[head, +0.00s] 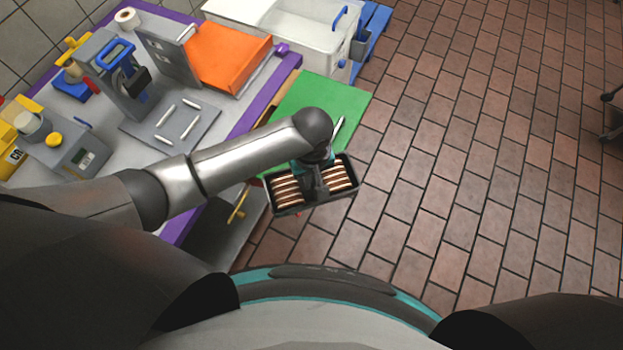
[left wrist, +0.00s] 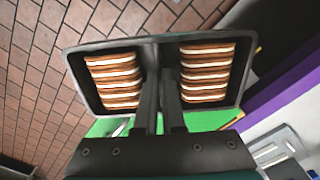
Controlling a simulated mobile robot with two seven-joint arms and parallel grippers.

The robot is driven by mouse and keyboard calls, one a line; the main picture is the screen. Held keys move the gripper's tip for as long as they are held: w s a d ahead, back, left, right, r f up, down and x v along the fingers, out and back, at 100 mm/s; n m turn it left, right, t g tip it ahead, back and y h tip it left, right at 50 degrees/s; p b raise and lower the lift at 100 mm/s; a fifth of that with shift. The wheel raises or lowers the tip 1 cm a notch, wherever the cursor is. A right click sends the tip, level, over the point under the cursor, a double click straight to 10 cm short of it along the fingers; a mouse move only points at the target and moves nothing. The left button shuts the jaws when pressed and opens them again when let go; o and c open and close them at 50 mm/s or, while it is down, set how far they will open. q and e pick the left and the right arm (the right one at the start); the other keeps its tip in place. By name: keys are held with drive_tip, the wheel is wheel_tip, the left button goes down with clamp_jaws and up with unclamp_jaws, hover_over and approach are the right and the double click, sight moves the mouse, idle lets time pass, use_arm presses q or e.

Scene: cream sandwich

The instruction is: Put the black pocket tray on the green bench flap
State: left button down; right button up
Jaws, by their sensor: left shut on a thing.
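The black pocket tray (head: 318,202) has two pockets, each with a row of cream sandwiches (head: 288,190). My left gripper (head: 316,185) is shut on the tray's middle divider and holds it in the air. In the left wrist view the gripper (left wrist: 160,105) covers part of the middle of the tray (left wrist: 157,42), with sandwiches in the pockets on both sides. The green bench flap (head: 345,93) sticks out from the purple-edged bench, and the tray is in front of its near end in the head view. My arm hides part of the flap. My right gripper is not in view.
A pale thin object (head: 339,128) lies on the flap beside my wrist. The bench (head: 165,163) holds a grey machine, an orange-topped box (head: 228,57) and other equipment. White containers (head: 300,35) stand behind the flap. Open brick floor (head: 450,180) lies to the right.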

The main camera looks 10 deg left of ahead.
use_arm(q)
drive_tip(key=shift+f, duration=0.2)
drive_tip(key=shift+f, duration=0.15)
drive_tip(key=c, duration=1)
unclamp_jaws()
wheel_tip(320, 180, up, 12)
drive_tip(key=shift+r+p, duration=0.15)
drive_tip(key=shift+p, duration=0.95)
